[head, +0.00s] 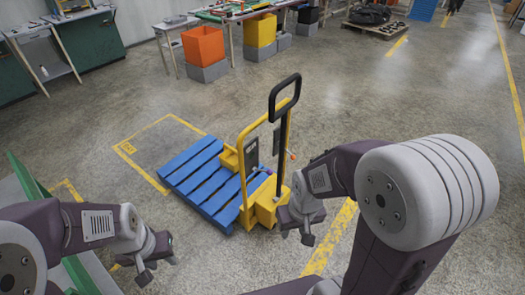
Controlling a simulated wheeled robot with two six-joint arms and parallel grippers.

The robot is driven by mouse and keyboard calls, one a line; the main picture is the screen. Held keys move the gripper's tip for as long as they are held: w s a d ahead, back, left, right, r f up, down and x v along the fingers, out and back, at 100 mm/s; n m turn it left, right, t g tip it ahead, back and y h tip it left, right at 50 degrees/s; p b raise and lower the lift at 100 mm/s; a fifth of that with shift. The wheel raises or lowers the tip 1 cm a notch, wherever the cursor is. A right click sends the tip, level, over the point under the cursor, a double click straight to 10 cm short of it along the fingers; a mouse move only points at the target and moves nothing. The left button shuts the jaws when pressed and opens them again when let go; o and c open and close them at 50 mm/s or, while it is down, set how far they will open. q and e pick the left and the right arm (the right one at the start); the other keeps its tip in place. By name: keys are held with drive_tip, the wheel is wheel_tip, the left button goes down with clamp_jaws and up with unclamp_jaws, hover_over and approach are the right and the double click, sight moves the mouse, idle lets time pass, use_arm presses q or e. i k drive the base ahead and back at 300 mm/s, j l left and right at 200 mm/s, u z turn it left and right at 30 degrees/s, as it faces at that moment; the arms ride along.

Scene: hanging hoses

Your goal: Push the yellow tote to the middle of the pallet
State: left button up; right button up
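A blue slatted pallet (192,172) lies on the floor left of centre, with a yellow pallet jack (266,207) against its right side. A yellow tote (262,31) stands on a grey block at the back, well away from the pallet. A small yellow shape (229,158) shows at the pallet's right edge; I cannot tell whether it is part of the jack. My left gripper (157,268) is open and empty, in front of the pallet at lower left. My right gripper (297,236) is open and looks empty, just right of the jack in the picture.
An orange tote (203,45) stands on a grey block beside a workbench (232,15) at the back. The jack's black handle (284,97) rises at centre. Green-edged furniture (30,175) is at left. Open floor lies behind and right of the pallet.

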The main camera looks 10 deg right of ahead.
sight(229, 159)
drive_tip(key=i+j+z, duration=0.25)
drive_tip(key=i+l+z, duration=0.45)
drive_tip(key=l, duration=0.4)
drive_tip(key=i+l+z, duration=0.45)
drive_tip(key=i+l, duration=0.2)
drive_tip(key=i+l+z, duration=0.45)
drive_tip(key=i, duration=0.35)
drive_tip(key=i+u, duration=0.2)
drive_tip(key=i, duration=0.25)
drive_tip(key=i+u, duration=0.25)
drive_tip(key=i, duration=0.2)
drive_tip(key=i+l+u, duration=0.2)
drive_tip(key=i, duration=0.25)
drive_tip(key=i+l+u, duration=0.25)
drive_tip(key=i, duration=0.2)
drive_tip(key=i+j+u, duration=0.2)
drive_tip(key=u, duration=0.25)
drive_tip(key=i+j+u, duration=0.1)
drive_tip(key=i+u, duration=0.5)
drive_tip(key=u, duration=0.25)
drive_tip(key=i+u, duration=0.25)
drive_tip(key=u, duration=0.15)
drive_tip(key=i+l+u, duration=0.15)
drive_tip(key=u, duration=0.3)
drive_tip(key=i+l+u, duration=0.55)
drive_tip(key=u, duration=0.3)
drive_tip(key=i+l+u, duration=0.65)
drive_tip(key=l+u, duration=0.2)
drive_tip(key=l, duration=0.1)
